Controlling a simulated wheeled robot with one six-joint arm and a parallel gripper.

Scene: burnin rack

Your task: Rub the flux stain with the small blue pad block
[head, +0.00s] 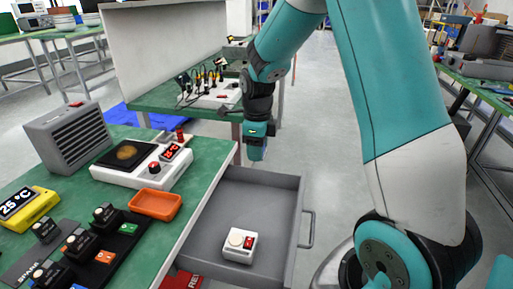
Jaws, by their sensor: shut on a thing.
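The flux stain (127,152) is a brown patch on the black top plate of a white hotplate unit (150,173) with a red display. It is on the green bench at the left. My gripper (256,150) points down to the right of the hotplate, beyond the bench edge and above the far end of the open drawer. It is shut on a small blue block (257,154), which I take to be the pad; the fingers and the small scale hide most of it. The block is well apart from the stain.
An open grey drawer (275,190) holds a small white device (240,245). On the bench are a grey vented box (72,140), an orange tray (155,204), a yellow temperature display (28,210) and a black rack (105,245) with several modules. A cable-filled unit (212,95) stands on the bench behind.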

